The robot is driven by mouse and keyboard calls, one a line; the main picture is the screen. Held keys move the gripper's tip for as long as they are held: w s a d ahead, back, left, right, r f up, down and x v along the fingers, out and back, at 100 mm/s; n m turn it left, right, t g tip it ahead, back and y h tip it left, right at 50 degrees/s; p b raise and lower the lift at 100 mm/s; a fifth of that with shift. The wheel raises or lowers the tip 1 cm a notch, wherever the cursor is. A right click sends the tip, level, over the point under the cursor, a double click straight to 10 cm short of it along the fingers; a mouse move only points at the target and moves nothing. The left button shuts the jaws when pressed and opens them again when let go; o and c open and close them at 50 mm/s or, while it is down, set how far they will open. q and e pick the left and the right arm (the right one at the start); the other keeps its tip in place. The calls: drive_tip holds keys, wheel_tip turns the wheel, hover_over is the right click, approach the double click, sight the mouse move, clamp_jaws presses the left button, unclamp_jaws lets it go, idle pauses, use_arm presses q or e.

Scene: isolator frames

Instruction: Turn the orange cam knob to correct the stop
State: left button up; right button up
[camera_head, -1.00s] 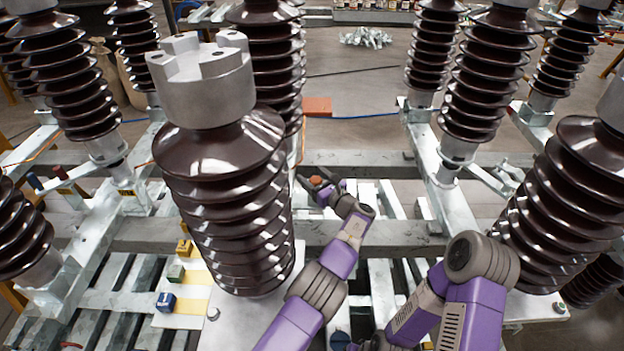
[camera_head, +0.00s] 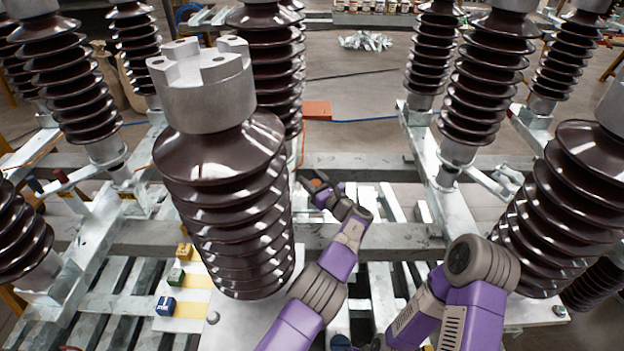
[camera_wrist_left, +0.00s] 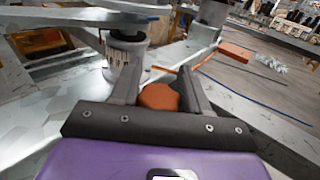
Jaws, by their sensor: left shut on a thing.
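The orange cam knob (camera_wrist_left: 159,97) sits between the two fingers of my left gripper (camera_wrist_left: 155,88) in the left wrist view. The fingers are shut on it from both sides. In the head view the knob (camera_head: 316,183) is a small orange spot at the tip of my left gripper (camera_head: 312,185), just right of the large front insulator (camera_head: 228,200). What the knob is mounted on is mostly hidden by the gripper. My right arm bends in at the lower right of the head view, and its gripper is not clearly visible.
Tall brown ribbed insulators (camera_head: 470,90) stand on grey metal beams (camera_head: 390,238) on both sides. An orange-red block (camera_head: 317,109) lies behind the gripper.

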use_arm(q)
drive_tip(key=shift+r+m+t+h+p, duration=0.1)
drive_tip(key=shift+m+t+h+p, duration=0.3)
drive_tip(key=shift+m+h+p, duration=0.25)
drive_tip(key=shift+d+m+t+h+p, duration=0.15)
drive_tip(key=shift+m+t+h+p, duration=0.3)
drive_tip(key=shift+h, duration=0.2)
drive_tip(key=shift+m+t+h, duration=0.35)
drive_tip(key=shift+m+h, duration=0.15)
drive_tip(key=shift+h, duration=0.4)
drive_tip(key=shift+w+d+m+t+h, duration=0.1)
drive_tip(key=shift+m+t+h, duration=0.1)
drive_tip(key=shift+m+h, duration=0.45)
drive_tip(key=shift+w+d+m+t+h, duration=0.1)
drive_tip(key=shift+m+t+h, duration=0.1)
drive_tip(key=shift+m+h, duration=0.45)
drive_tip(key=shift+h, duration=0.6)
drive_tip(key=o, duration=1)
drive_tip(key=shift+c, duration=0.2)
drive_tip(key=shift+d, duration=0.1)
